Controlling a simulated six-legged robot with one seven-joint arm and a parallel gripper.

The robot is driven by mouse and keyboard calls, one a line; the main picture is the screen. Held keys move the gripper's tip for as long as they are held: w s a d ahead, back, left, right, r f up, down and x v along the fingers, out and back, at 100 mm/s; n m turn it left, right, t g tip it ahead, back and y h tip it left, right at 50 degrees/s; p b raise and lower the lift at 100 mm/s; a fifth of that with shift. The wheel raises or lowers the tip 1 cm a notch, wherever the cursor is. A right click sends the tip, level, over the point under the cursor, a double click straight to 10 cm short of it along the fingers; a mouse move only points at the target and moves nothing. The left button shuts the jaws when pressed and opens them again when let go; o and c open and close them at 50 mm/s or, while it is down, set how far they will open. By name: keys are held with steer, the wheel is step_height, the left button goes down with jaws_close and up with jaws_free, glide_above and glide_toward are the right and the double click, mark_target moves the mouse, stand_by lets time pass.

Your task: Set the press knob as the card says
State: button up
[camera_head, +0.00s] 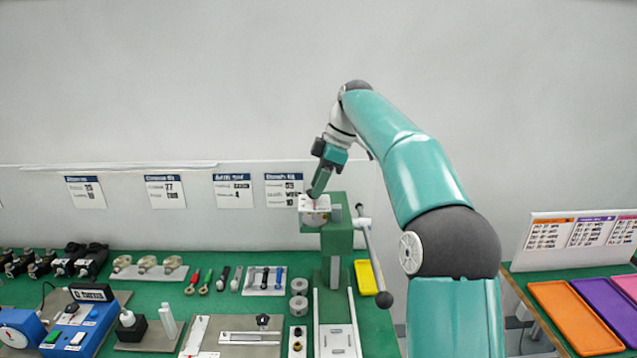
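The green press (339,238) stands on the bench right of centre, with a long lever arm and a dark ball end on its right side. A pale round knob (315,217) shows on the front of the press head, below a white plate with a small red mark. My gripper (317,192) reaches down from above, its tips just over this white plate. Whether it touches the plate or knob, and whether its fingers are apart, I cannot tell. A card (284,190) with a dark header hangs on the wall left of the press head; its print is too small to read surely.
More cards (165,191) hang along the wall to the left. Several hand tools (222,279), metal rings (299,287) and a blue device (78,325) lie on the green bench. A yellow tray (367,277) sits beside the press. An orange tray (575,317) is on the right table.

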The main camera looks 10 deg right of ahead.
mark_target(329, 202)
steer(key=shift+o, duration=1.3)
steer(key=shift+s, duration=0.1)
steer(key=shift+r, duration=0.1)
steer(key=v, duration=0.7)
steer(key=shift+d+r, duration=0.1)
